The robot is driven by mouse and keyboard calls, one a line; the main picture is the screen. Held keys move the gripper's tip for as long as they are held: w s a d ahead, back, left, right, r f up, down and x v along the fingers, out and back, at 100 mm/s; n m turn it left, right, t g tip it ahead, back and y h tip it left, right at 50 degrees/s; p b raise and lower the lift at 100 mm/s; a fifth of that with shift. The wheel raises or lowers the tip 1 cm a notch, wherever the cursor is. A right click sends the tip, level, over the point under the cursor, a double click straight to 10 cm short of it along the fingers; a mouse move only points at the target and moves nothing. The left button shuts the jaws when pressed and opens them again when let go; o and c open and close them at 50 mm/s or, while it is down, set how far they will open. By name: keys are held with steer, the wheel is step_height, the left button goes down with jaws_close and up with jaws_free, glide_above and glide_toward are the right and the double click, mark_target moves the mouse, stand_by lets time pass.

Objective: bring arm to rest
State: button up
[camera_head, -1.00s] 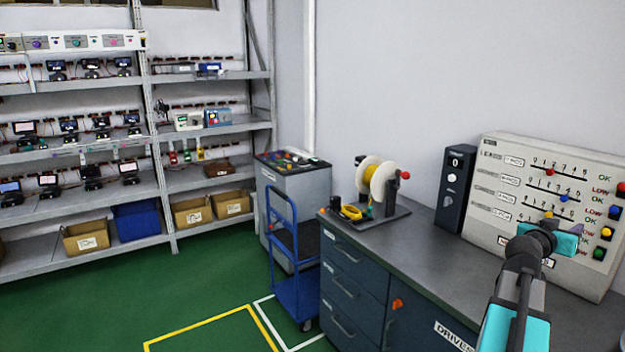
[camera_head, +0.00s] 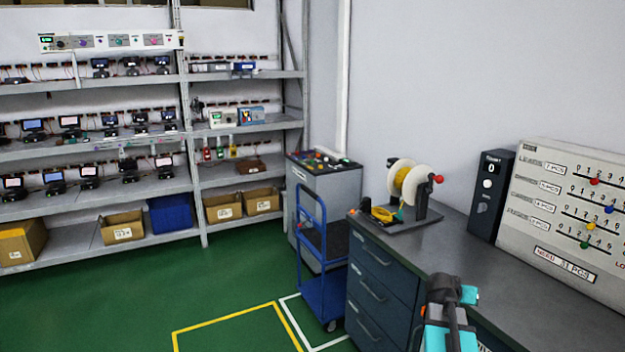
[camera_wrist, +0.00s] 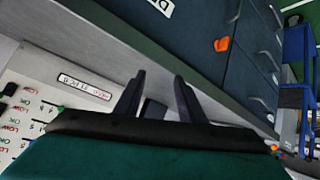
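My arm (camera_head: 450,318), black and turquoise, rises at the bottom right of the head view, in front of the dark-topped workbench (camera_head: 510,285). In the wrist view my gripper (camera_wrist: 158,88) shows two dark fingers standing apart, with bench and drawer fronts behind them. I see nothing held. A small dark block shows low between the fingers; I cannot tell if it is part of the gripper. The fingertips cannot be made out in the head view.
A board with coloured sliders (camera_head: 590,200) and a dark box (camera_head: 490,195) stand on the bench, with a spool stand (camera_head: 405,185) further left. A blue trolley (camera_head: 325,290) stands beside the drawers. Shelving (camera_head: 240,180) lines the back. Green floor (camera_head: 110,300) is clear at left.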

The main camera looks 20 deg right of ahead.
steer(key=w+a+f+n+y, duration=0.3)
steer(key=a+f, duration=0.7)
steer(key=a, duration=0.4)
steer(key=s+a+f+n+g+y, duration=0.25)
steer(key=a+f, duration=0.25)
steer(key=a, duration=0.6)
steer(key=s+a+f+n+g+y, duration=0.1)
steer(key=s+a+f+y, duration=0.15)
steer(key=a+f, duration=0.6)
steer(key=s+a+f+n+g+y, duration=0.15)
steer(key=s+a, duration=0.25)
steer(key=a, duration=0.9)
steer(key=s+f+n+g+b, duration=0.1)
steer(key=s+f+g+b, duration=0.4)
steer(key=s+f, duration=2)
step_height(320, 180, down, 4)
steer(key=b, duration=0.5)
steer(key=shift+a+f, duration=0.15)
steer(key=shift+s, duration=0.1)
steer(key=shift+c, duration=0.6)
